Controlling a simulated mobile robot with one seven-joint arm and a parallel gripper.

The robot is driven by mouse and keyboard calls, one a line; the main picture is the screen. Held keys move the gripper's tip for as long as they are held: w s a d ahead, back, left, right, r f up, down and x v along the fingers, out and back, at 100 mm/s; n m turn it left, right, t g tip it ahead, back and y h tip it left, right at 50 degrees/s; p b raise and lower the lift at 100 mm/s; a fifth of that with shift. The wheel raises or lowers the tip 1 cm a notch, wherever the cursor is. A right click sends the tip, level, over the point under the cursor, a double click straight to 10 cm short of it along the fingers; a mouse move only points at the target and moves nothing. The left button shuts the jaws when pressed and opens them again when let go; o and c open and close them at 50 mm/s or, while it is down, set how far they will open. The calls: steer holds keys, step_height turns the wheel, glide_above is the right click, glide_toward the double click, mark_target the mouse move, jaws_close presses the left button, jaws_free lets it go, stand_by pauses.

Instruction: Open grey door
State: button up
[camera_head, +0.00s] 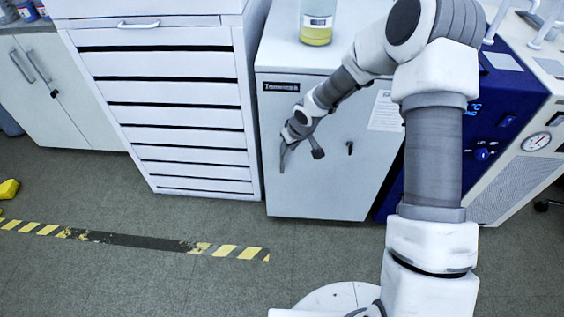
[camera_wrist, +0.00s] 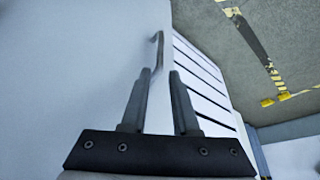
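The grey door (camera_head: 322,190) is the pale front of the low cabinet in the middle of the head view. It looks shut. It has a dark label at its upper left and a small dark knob or lock (camera_head: 350,148) on its right half. My gripper (camera_head: 300,158) is in front of the door's left half. In the wrist view my gripper (camera_wrist: 160,76) has its two fingers apart. A thin bar handle (camera_wrist: 157,50) on the pale door surface shows just past the fingertips, in line with the gap. I cannot tell whether the fingers touch it.
A white drawer cabinet (camera_head: 170,100) stands directly left of the door. A blue instrument (camera_head: 490,115) with a dial stands to the right. A bottle with yellow liquid (camera_head: 317,25) stands on the cabinet top.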

mark_target(283, 157)
steer(key=b+x, duration=0.3)
steer(key=x, duration=0.7)
steer(key=shift+w+f, duration=0.15)
steer(key=shift+f, duration=0.1)
jaws_close()
stand_by(0.9)
